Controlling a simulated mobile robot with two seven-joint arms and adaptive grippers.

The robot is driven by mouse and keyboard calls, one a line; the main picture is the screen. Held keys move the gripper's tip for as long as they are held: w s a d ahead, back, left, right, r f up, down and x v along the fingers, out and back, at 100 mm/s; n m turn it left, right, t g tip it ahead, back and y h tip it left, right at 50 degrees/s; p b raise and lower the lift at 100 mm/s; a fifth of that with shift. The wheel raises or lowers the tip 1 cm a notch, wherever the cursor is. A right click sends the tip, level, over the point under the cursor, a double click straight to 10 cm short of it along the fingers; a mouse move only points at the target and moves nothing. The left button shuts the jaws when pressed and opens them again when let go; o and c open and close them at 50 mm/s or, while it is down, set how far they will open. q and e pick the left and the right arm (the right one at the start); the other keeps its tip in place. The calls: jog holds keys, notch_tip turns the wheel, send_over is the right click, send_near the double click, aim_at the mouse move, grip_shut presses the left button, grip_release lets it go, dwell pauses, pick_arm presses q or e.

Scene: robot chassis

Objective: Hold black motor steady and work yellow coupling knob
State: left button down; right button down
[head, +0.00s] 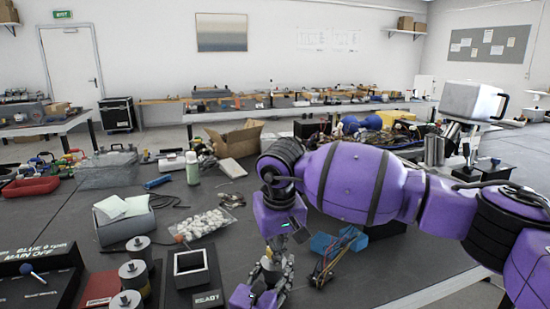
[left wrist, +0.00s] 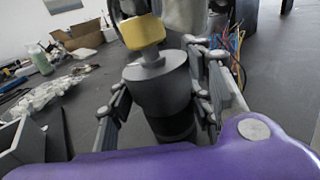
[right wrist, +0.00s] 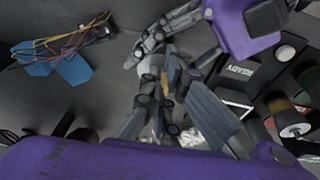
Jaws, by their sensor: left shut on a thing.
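The black motor (left wrist: 158,90) stands upright in the left wrist view, with a grey upper body and a dark lower part. My left gripper (left wrist: 165,62) is shut on the motor's body, one finger on each side. My right gripper (right wrist: 165,80) points down at the knob from above, with its fingers around or beside it; their contact is hidden. In the head view both grippers crowd together at the bottom centre, and the motor is mostly hidden.
A black fixture marked READY (head: 192,272) and several grey cylinders (head: 134,275) stand to the left. A blue clamp with wires (head: 335,243) lies to the right. A bag of white pieces (head: 203,223) and a grey box (head: 122,222) lie behind.

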pick_arm(q)
jog(key=shift+d, duration=0.1)
pick_arm(e)
jog(key=shift+s+a+f, duration=0.1)
jog(key=shift+s+f, duration=0.15)
jog(key=w+v, duration=0.1)
jog(key=v, duration=0.5)
jog(key=shift+a+r, duration=0.15)
jog(key=shift+r, duration=0.15)
pick_arm(q)
jog(key=c, duration=0.8)
grip_release()
pick_arm(e)
jog(key=shift+w, duration=0.1)
pick_arm(q)
jog(key=shift+c, duration=0.4)
